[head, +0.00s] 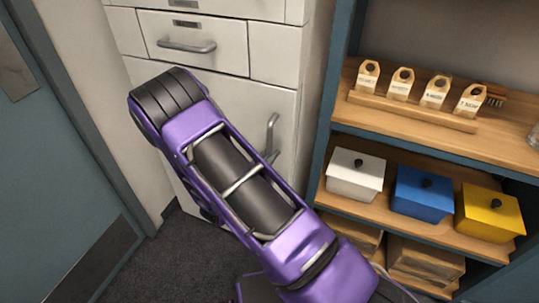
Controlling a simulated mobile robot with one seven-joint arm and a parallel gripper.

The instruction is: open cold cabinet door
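A white cabinet (118,33) stands at the upper middle of the head view. Its lower door (285,101) looks shut, and a vertical metal door handle (272,135) is on its right side. I cannot tell from any marking whether this is the cold cabinet. My purple arm crosses in front of the door and hides much of its middle and lower part. My gripper is not visible in this view, so I cannot tell its distance from the handle.
Above the door is a drawer (230,59) with a horizontal handle. On the right, a wooden shelf (357,139) holds several labelled tags and white (352,178), blue (420,194) and yellow (490,214) lidded boxes. A blue-grey door (60,165) is at left. Dark floor (175,262) shows between.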

